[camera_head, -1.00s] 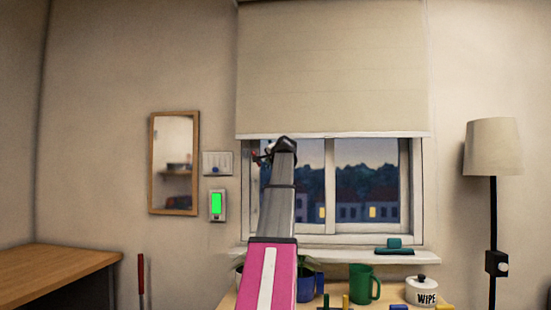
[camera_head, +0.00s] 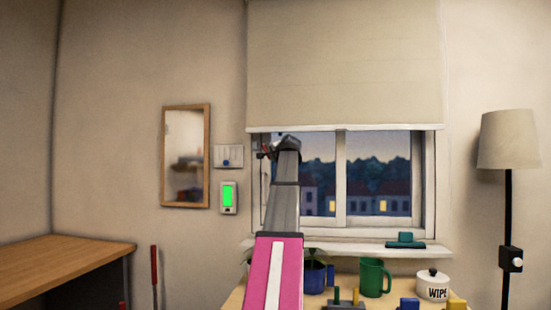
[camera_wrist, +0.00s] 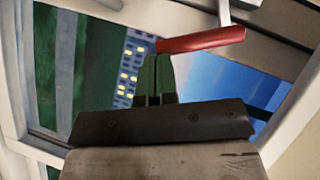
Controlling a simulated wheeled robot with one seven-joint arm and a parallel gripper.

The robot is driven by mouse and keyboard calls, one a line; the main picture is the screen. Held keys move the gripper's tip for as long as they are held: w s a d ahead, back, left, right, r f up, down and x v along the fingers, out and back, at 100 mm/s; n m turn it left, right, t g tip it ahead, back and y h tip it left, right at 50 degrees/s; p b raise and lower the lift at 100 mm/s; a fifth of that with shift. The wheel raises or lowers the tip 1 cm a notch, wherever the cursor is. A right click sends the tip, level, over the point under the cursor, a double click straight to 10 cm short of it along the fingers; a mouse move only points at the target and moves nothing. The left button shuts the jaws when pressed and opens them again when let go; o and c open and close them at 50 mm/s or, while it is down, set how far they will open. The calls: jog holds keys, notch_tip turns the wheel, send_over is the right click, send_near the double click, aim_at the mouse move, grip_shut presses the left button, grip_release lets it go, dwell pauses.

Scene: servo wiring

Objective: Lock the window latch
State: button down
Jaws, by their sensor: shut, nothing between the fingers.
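The window (camera_head: 341,180) is in the wall ahead, below a lowered blind. In the wrist view, a red latch handle (camera_wrist: 203,40) on a pale stem crosses the upper middle, tilted slightly up to the right. My gripper (camera_wrist: 156,58) is shut and empty, its green fingertips just below the handle's left end in the picture. I cannot tell whether they touch it. In the head view my gripper (camera_head: 266,151) is small and dark at the window's left side. My arm hides part of the window frame, and the latch is too small to make out clearly there.
A wall panel (camera_head: 228,156) and a green-screened device (camera_head: 228,197) are left of the window, beside a mirror (camera_head: 185,156). The sill (camera_head: 370,249) holds a teal object (camera_head: 405,241). Below are a green mug (camera_head: 374,278) and a white pot (camera_head: 432,285). A lamp (camera_head: 509,140) stands right.

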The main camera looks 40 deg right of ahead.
jog(key=shift+w+a+f, duration=0.1)
jog(key=shift+a+f, duration=0.05)
jog(key=shift+f, duration=0.1)
jog(key=shift+w+a+f+m+t, duration=0.45)
jog(key=shift+w+m+t, duration=0.15)
jog(key=shift+m, duration=0.1)
jog(key=shift+w+a+f+m+t, duration=0.35)
jog(key=shift+w+a+m+t, duration=0.1)
jog(key=shift+m+t, duration=0.2)
